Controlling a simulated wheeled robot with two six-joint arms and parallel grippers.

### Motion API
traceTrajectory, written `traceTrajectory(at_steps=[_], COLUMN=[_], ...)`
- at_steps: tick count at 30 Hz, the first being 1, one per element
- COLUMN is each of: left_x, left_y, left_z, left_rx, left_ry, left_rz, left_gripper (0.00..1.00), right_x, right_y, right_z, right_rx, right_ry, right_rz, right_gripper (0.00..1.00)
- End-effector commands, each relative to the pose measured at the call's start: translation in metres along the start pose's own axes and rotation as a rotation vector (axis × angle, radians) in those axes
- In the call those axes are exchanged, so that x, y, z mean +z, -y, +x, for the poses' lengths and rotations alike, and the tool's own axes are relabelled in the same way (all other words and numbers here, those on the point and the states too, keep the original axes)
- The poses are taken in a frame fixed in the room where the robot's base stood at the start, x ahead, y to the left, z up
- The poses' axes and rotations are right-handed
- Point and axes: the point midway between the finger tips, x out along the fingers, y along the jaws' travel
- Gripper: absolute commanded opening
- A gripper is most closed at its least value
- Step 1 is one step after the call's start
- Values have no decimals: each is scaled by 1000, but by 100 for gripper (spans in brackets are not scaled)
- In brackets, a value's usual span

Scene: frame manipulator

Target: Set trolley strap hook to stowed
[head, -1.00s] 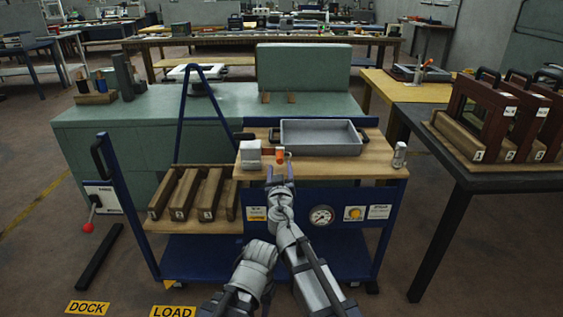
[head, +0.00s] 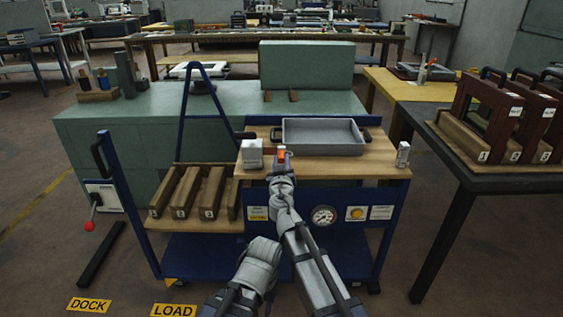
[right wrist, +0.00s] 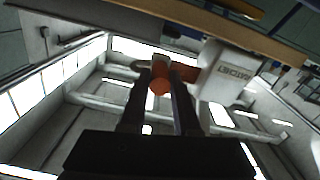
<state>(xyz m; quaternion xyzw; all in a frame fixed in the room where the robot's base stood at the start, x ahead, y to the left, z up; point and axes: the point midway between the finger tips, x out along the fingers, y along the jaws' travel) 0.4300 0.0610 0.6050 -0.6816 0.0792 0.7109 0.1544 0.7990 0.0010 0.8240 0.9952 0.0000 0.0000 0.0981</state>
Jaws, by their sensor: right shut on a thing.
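The trolley (head: 300,197) has a blue frame and a wooden top. A small orange-red piece, which I take for the strap hook (head: 281,153), is at the trolley top's front edge, beside a white box (head: 252,160). My right gripper (head: 280,160) reaches up to it from the front. In the right wrist view the orange-red hook end (right wrist: 159,83) is between the two dark fingers of my right gripper (right wrist: 160,78), which are shut on it. The fingers hide part of the hook. The labelled white box (right wrist: 228,78) is just right of the fingers. My left gripper does not show.
A grey tray (head: 322,148) sits at the back of the trolley top, and a small can (head: 403,154) at its right. Wooden slotted blocks (head: 185,193) stand on the lower left shelf. A dark table (head: 470,185) with frames is at right.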

Motion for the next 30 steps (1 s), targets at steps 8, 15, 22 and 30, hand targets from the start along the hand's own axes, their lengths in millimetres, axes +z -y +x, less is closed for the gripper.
traceTrajectory(at_steps=[8, 15, 22, 30], left_x=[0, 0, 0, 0], left_y=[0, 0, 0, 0], left_z=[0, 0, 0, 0], left_rx=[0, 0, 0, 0], left_ry=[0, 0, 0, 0], left_rz=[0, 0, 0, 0], left_gripper=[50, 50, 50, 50], right_x=[0, 0, 0, 0], right_y=[0, 0, 0, 0], right_z=[0, 0, 0, 0], right_rx=[0, 0, 0, 0], right_ry=[0, 0, 0, 0], right_rz=[0, 0, 0, 0], right_gripper=[0, 0, 0, 0])
